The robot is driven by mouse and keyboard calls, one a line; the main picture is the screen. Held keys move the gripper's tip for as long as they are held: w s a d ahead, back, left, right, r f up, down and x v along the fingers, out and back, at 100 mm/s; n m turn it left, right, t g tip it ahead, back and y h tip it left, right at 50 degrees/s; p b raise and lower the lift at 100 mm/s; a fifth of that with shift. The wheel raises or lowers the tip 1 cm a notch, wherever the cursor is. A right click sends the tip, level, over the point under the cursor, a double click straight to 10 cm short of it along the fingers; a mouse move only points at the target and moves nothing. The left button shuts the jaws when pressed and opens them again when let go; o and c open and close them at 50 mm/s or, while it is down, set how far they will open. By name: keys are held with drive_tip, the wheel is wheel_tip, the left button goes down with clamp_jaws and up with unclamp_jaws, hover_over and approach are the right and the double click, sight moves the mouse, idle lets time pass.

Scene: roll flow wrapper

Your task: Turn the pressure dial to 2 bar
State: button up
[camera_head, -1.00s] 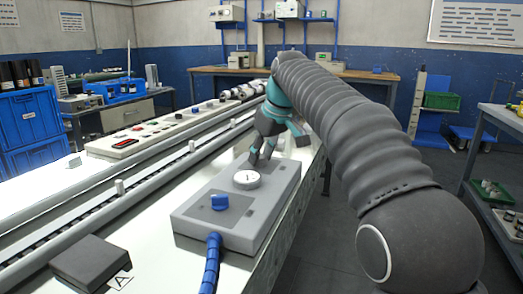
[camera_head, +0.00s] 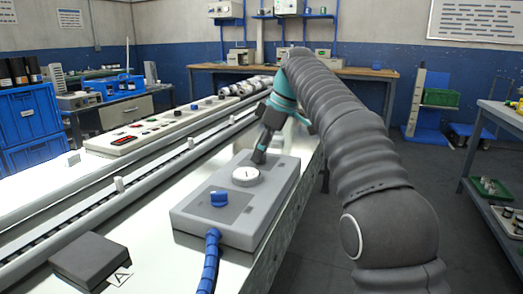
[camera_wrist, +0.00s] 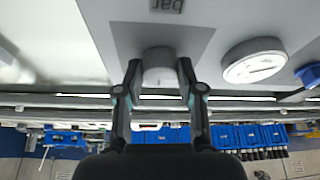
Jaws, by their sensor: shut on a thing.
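A grey control box (camera_head: 262,205) lies on the machine bed, with a blue knob (camera_head: 219,199) at its near end and a round white gauge (camera_head: 246,176) behind it. The gauge's dark needle is too small to read. My gripper (camera_head: 258,157) points down at the box's far end, just behind the gauge. In the wrist view my gripper (camera_wrist: 158,68) is shut on a light grey round dial (camera_wrist: 158,57), one finger on each side. The dial's scale is not visible.
A blue cable (camera_head: 211,262) leaves the box's near end. A dark block (camera_head: 91,261) lies at the near left. A long conveyor (camera_head: 150,170) and a button panel (camera_head: 135,139) run along the left. Open floor lies to the right of the bed.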

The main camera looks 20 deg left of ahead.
idle(0.3)
drive_tip(key=o, duration=1.1)
drive_tip(key=shift+a, duration=0.1)
drive_tip(key=shift+o, duration=0.2)
drive_tip(key=shift+r, duration=0.1)
drive_tip(key=shift+v, duration=2.4)
drive_tip(key=d, duration=1.2)
drive_tip(key=shift+w, duration=0.3)
